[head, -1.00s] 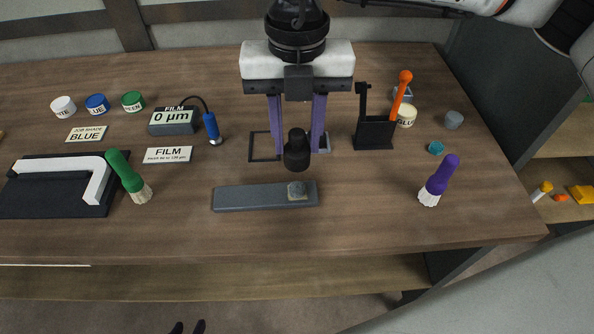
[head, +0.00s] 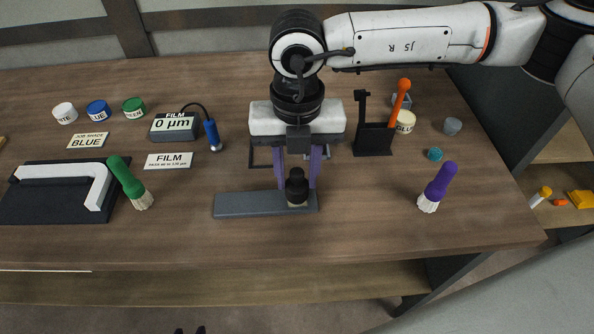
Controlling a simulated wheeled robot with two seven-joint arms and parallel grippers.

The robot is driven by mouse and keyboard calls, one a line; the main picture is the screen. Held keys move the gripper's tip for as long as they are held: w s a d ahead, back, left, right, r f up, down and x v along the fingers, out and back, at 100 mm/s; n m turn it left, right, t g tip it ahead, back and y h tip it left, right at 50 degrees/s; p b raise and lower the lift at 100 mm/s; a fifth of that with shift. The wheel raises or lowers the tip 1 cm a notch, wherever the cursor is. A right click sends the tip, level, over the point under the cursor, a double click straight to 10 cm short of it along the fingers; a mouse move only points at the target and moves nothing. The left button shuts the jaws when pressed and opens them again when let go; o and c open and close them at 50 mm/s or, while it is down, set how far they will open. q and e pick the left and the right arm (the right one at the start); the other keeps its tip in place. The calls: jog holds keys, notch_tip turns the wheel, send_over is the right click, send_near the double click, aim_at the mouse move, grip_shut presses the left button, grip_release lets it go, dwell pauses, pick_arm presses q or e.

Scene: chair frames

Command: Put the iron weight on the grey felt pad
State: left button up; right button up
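The iron weight (head: 297,188) is a black, knob-topped piece between the purple fingers of my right gripper (head: 298,182). The gripper points down and is shut on it. The weight is over the right part of a long grey board (head: 245,204) near the front of the table. The small grey pad on that part of the board is hidden by the weight; a pale sliver (head: 297,206) shows under it. I cannot tell whether the weight touches the pad or hangs just above it. My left gripper is not in view.
A purple-handled brush (head: 437,188) is at right. A green-handled brush (head: 131,183) and a white angled piece (head: 75,174) are at left. A film gauge (head: 175,127) lies behind.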

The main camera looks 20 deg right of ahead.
aim_at(297, 171)
jog(key=o, duration=0.4)
jog(key=shift+r, duration=0.1)
jog(key=shift+r+p, duration=0.25)
jog(key=shift+p, duration=0.15)
notch_tip(297, 171, up, 12)
jog(key=shift+f+b, duration=0.15)
jog(key=shift+b, duration=0.6)
